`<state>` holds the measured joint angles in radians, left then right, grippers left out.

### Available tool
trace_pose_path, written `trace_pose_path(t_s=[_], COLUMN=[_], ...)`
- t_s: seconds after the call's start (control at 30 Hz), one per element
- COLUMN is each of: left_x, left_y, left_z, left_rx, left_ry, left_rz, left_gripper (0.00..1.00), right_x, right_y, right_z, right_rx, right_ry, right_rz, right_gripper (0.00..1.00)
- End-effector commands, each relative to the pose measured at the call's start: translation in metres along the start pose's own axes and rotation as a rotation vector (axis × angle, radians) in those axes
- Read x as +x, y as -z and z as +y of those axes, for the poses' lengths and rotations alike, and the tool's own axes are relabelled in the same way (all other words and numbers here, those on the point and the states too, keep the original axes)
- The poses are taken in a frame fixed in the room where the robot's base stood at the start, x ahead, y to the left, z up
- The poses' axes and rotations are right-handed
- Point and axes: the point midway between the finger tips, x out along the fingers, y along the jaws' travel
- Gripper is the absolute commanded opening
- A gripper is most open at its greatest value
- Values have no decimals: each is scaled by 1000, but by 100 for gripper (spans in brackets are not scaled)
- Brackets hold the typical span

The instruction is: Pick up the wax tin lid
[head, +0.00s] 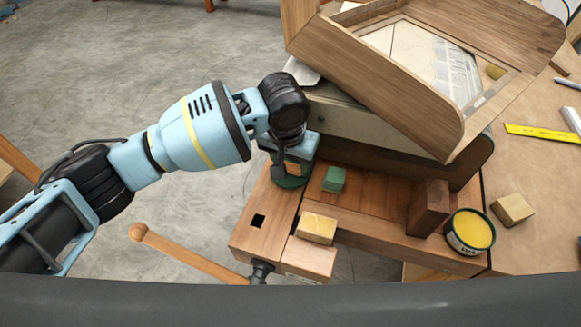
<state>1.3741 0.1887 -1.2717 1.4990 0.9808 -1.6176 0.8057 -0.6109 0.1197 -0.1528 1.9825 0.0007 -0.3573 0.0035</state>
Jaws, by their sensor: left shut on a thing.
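The wax tin lid (289,183) is a dark green disc at the left part of the workbench, just under my left gripper and partly hidden by it. My left gripper (291,170) points down and is shut on the lid. I cannot tell whether the lid still touches the bench top. The open wax tin (470,232), with yellow wax and a green rim, stands at the right end of the bench. My right gripper is not in view.
A green block (334,179), a pale wood block (317,228) and an upright dark wood block (428,207) stand on the workbench (370,215). A large wooden frame (400,85) rises behind. Another wood block (512,208) and a yellow ruler (540,132) lie on the right table.

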Motion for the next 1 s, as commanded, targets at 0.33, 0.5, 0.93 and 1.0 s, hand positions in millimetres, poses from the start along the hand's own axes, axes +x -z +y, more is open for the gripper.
trace_pose_path(t_s=[0.33,0.5,0.93,1.0], left_x=[-15,-42,-82,-85], left_y=[-1,3,-52,-70], left_z=[1,1,4,6], left_rx=[0,0,3,3], left_ry=[-1,-2,-1,0], left_rz=[2,4,3,3], left_gripper=[28,28,28,28], right_x=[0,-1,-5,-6], right_y=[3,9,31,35], right_z=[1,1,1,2], right_rx=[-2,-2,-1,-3], right_ry=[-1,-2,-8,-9], right_rz=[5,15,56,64], right_gripper=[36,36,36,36])
